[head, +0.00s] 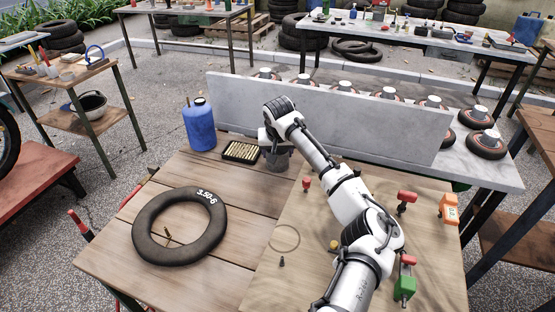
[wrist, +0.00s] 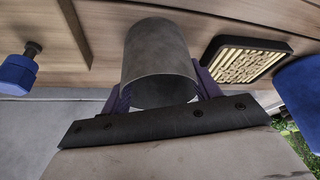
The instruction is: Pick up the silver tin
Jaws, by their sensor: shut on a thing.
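The silver tin (wrist: 158,58) is a plain grey metal cylinder, seen in the wrist view with its open rim toward the camera. My gripper (wrist: 165,90) has one dark purple finger on each side of it and is shut on the tin. In the head view the tin (head: 277,161) is below my gripper at the back of the wooden table, right of the cartridge tray. The arm partly covers it there. I cannot tell whether its base touches the table.
A black tray of brass-coloured pieces (head: 241,151) sits close left of the tin, with a blue jug (head: 199,125) beyond it. A grey upright panel (head: 330,115) stands just behind. An inner tube (head: 180,226) lies front left. Small red-topped parts (head: 306,185) stand to the right.

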